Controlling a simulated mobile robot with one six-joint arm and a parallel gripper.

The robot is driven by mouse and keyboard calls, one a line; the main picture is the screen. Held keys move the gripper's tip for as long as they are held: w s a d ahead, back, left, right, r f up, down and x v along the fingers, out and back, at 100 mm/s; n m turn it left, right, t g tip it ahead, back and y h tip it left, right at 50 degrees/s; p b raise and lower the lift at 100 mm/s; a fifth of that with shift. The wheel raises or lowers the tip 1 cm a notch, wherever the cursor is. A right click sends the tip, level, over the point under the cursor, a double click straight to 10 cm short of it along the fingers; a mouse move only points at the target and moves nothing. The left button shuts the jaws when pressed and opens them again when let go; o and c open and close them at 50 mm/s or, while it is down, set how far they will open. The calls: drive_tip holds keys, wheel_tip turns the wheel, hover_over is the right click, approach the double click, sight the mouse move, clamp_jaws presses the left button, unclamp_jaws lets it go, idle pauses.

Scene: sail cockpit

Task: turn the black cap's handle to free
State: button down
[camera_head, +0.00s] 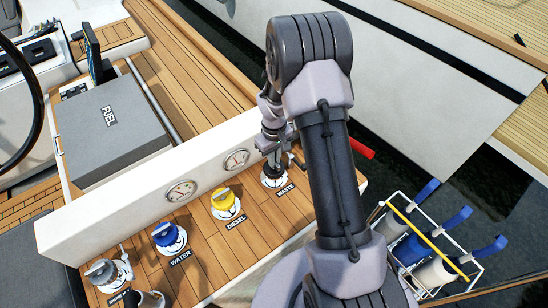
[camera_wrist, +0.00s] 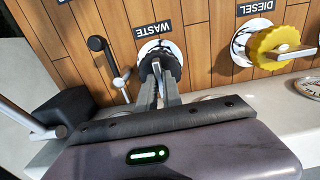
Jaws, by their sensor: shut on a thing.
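The black cap (camera_head: 275,174) sits on its white round deck plate beside the WASTE label. My gripper (camera_head: 274,158) reaches down over it from above and hides most of it. In the wrist view my gripper (camera_wrist: 160,82) has both fingers close together, shut on the handle of the black cap (camera_wrist: 153,63). The fingers and shadow cover the handle, so its exact angle cannot be told. The white plate (camera_wrist: 158,47) shows around the cap's far side.
A yellow cap (camera_head: 223,198), a blue cap (camera_head: 168,237) and a grey cap (camera_head: 102,272) stand along the same wooden deck. A white wall with gauges (camera_head: 237,159) runs close behind. A black-knobbed lever (camera_wrist: 110,60) stands beside the black cap. A wire basket (camera_head: 420,245) is at right.

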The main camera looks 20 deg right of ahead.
idle(0.4)
drive_tip(key=c, duration=1.5)
unclamp_jaws()
wheel_tip(320, 180, up, 18)
drive_tip(key=p, duration=0.5)
drive_tip(key=shift+f, duration=0.25)
